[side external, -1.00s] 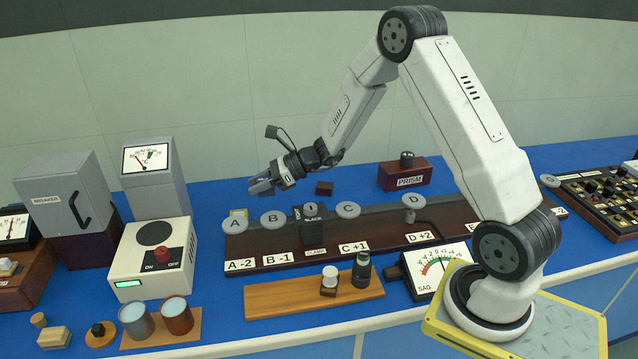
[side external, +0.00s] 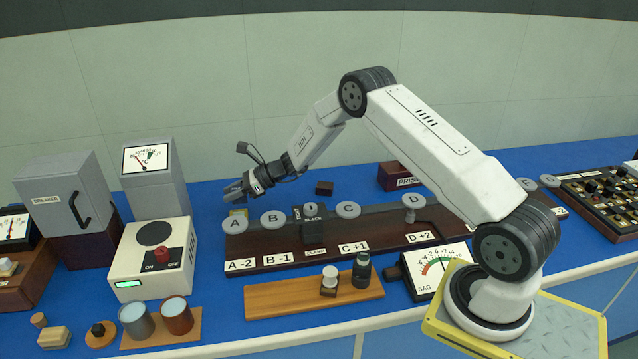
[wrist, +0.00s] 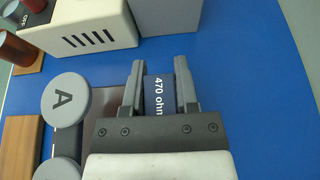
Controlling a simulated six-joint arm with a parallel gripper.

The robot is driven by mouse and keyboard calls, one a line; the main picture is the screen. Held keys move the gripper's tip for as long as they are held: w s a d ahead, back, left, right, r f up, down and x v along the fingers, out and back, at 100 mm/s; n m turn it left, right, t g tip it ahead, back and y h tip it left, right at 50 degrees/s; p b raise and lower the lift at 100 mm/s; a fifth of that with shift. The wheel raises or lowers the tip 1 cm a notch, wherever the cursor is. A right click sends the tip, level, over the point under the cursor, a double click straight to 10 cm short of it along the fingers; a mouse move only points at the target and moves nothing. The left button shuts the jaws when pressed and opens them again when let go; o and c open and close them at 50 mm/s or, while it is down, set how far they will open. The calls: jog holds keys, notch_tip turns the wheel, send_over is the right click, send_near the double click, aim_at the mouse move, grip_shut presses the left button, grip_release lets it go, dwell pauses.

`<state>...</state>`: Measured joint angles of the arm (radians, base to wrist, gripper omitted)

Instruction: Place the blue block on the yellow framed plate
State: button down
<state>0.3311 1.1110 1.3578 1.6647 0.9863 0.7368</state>
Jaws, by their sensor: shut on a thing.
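My gripper (side external: 234,191) is shut on the blue block (wrist: 158,96), a dark blue piece marked "470 ohm" that sits between the two grey fingers in the wrist view. I cannot make out the plate in the wrist view.
A dark rail base (side external: 290,262) carries several grey lettered discs close to the plate. The white hot plate box (side external: 150,270) and a grey meter cabinet (side external: 158,190) stand to the left. A small dark brown block (side external: 324,188) lies behind the rail.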

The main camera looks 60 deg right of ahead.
jog(key=shift+w+f, duration=0.7)
jog(key=shift+f, duration=0.15)
jog(key=shift+w+f, duration=0.2)
jog(key=shift+f, duration=1.55)
jog(key=shift+f, duration=0.1)
jog(key=shift+c, duration=1.8)
grip_release()
